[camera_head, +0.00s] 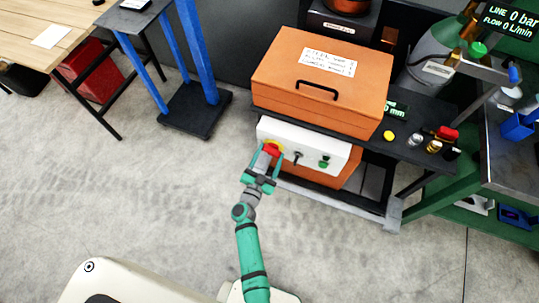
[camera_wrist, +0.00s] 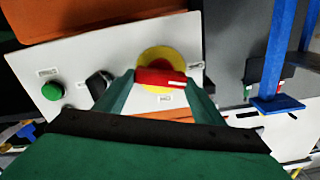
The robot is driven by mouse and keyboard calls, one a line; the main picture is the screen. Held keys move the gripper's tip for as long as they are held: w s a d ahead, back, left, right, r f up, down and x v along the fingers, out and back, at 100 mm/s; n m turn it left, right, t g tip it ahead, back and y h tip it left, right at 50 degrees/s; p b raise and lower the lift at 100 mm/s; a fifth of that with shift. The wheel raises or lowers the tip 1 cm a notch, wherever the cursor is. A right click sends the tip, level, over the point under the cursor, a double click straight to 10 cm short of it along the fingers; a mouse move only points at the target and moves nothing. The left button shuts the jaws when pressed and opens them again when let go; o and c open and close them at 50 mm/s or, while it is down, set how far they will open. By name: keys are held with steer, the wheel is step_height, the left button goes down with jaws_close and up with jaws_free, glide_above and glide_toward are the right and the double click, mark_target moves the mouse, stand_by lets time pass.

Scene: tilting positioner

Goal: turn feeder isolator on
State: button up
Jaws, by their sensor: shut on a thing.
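The feeder isolator is a red handle on a yellow round plate (camera_wrist: 163,57), at the left end of the white front panel (camera_head: 318,146) in the head view. The red handle (camera_wrist: 160,78) lies nearly level in the wrist view, tilted slightly down to the right. My gripper (camera_head: 268,157) reaches the panel from the front. In the wrist view its two fingers (camera_wrist: 160,92) stand on either side of the handle, shut on it. The handle's lower side and the finger contact are partly hidden. Small labels beside the plate are too small to read surely.
Beside the isolator on the panel are a black selector switch (camera_head: 297,156) and a green button (camera_head: 324,162). An orange lidded box (camera_head: 275,100) sits above the panel. A blue-legged stand (camera_head: 195,115) is at the left. The floor in front is clear.

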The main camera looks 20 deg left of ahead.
steer(key=m, duration=0.7)
steer(key=shift+d+f, duration=0.1)
steer(key=shift+d, duration=0.1)
steer(key=m, duration=0.4)
steer(key=shift+f, duration=0.1)
steer(key=shift+f+m, duration=0.1)
steer(key=shift+m, duration=1.5)
steer(key=o, duration=1.1)
steer(key=shift+c, duration=0.2)
steer(key=s, duration=1.1)
steer(key=shift+a, duration=0.15)
